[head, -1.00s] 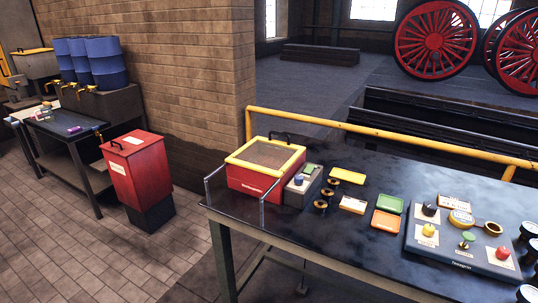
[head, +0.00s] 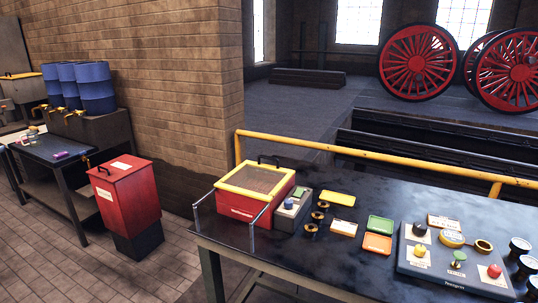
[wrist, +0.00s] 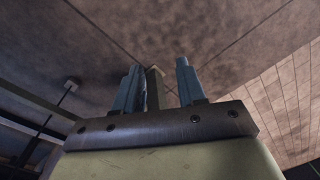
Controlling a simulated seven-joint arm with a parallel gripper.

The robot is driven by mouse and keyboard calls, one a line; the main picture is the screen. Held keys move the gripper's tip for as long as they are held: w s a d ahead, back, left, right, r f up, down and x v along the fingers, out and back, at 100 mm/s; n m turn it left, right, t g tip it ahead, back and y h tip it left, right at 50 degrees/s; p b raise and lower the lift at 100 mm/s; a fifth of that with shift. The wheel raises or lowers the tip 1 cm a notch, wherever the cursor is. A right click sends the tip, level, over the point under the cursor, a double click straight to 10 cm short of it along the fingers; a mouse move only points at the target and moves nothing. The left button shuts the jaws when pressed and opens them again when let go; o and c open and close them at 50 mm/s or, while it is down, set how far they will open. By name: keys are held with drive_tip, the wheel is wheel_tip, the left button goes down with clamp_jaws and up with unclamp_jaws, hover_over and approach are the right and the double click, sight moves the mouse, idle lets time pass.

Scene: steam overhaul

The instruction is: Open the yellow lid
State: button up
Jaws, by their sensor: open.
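The head view does not show my gripper.
A grey control box (head: 292,211) stands right beside the red box. Small yellow, green and orange trays and a panel with coloured knobs (head: 455,262) lie further right on the workbench (head: 330,262). Metal rails (head: 251,238) stand at its left end. A yellow railing (head: 370,155) runs behind.

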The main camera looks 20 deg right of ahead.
drive_tip(key=w+a+r+n+t+y, duration=0.1)
drive_tip(key=w+a+r+t, duration=0.1)
drive_tip(key=w+a+r, duration=0.4)
drive_tip(key=w+a+r+n+t, duration=0.1)
drive_tip(key=w+a+r, duration=0.2)
drive_tip(key=w+r, duration=0.65)
drive_tip(key=w+a+r+n+t+y, duration=0.15)
drive_tip(key=w+a+r, duration=0.3)
drive_tip(key=w, duration=0.45)
drive_tip(key=w+a+r+t, duration=0.15)
drive_tip(key=w+r, duration=0.25)
drive_tip(key=r, duration=0.5)
drive_tip(key=w+a+r+n+t+y, duration=0.1)
drive_tip(key=w+a+r, duration=0.2)
drive_tip(key=w+r, duration=0.35)
drive_tip(key=w+a+r+t, duration=0.2)
drive_tip(key=w+r, duration=0.1)
drive_tip(key=r, duration=0.7)
wheel_tip(320, 180, up, 24)
drive_tip(key=n+g+h, duration=0.2)
drive_tip(key=g+h, duration=0.1)
drive_tip(key=g, duration=0.1)
hover_over(269, 158)
drive_tip(key=s+d, duration=0.2)
drive_tip(key=s, duration=0.3)
drive_tip(key=x, duration=1.3)
drive_tip(key=shift+s+a+f, duration=0.1)
drive_tip(key=shift+a+f, duration=0.05)
drive_tip(key=shift+f, duration=0.2)
